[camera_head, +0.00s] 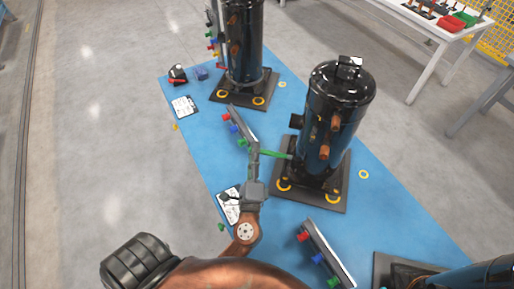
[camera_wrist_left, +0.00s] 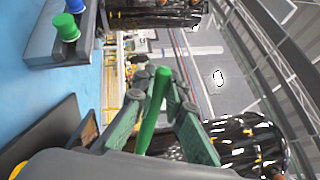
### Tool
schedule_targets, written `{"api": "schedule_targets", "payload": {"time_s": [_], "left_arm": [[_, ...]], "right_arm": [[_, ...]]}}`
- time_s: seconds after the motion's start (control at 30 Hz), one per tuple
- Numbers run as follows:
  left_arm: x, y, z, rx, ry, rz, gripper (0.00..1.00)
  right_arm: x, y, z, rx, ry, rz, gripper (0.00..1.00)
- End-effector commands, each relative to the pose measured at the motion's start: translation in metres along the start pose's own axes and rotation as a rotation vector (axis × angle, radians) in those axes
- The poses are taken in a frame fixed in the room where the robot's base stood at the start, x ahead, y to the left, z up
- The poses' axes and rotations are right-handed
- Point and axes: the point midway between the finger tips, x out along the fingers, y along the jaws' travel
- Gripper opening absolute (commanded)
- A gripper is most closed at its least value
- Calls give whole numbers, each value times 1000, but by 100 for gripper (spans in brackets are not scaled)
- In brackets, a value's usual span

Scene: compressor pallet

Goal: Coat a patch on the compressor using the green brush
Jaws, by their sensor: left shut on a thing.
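The black compressor (camera_head: 336,98) with copper fittings stands upright on a dark square base plate on the blue pallet surface. My left gripper (camera_head: 260,154) is beside it, to its left, shut on the green brush (camera_head: 274,154). The brush points right toward the compressor's lower body; I cannot tell whether its tip touches. In the left wrist view the green brush handle (camera_wrist_left: 153,112) runs between the fingers of my left gripper (camera_wrist_left: 158,104), and a dark glossy compressor (camera_wrist_left: 245,145) shows at lower right. My right gripper is not in view.
Another compressor (camera_head: 243,45) stands at the back, and part of a third is at lower right. Racks with coloured knobs (camera_head: 243,123) (camera_head: 325,255) flank the arm. White papers (camera_head: 185,106) lie on the blue surface (camera_head: 190,150). A white table (camera_head: 440,25) with tools is at upper right.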

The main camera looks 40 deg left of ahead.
Motion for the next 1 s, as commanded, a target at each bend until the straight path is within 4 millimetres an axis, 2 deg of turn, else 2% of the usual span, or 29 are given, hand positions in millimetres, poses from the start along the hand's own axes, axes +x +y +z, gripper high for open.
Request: {"api": "schedule_targets", "payload": {"time_s": [0.33, 1.0], "left_arm": [[-2, 0, 3, 0, 0, -1, 0], [-32, 8, 49, 0, 1, -1, 0]], "right_arm": [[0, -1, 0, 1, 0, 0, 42], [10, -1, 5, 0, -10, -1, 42]]}}
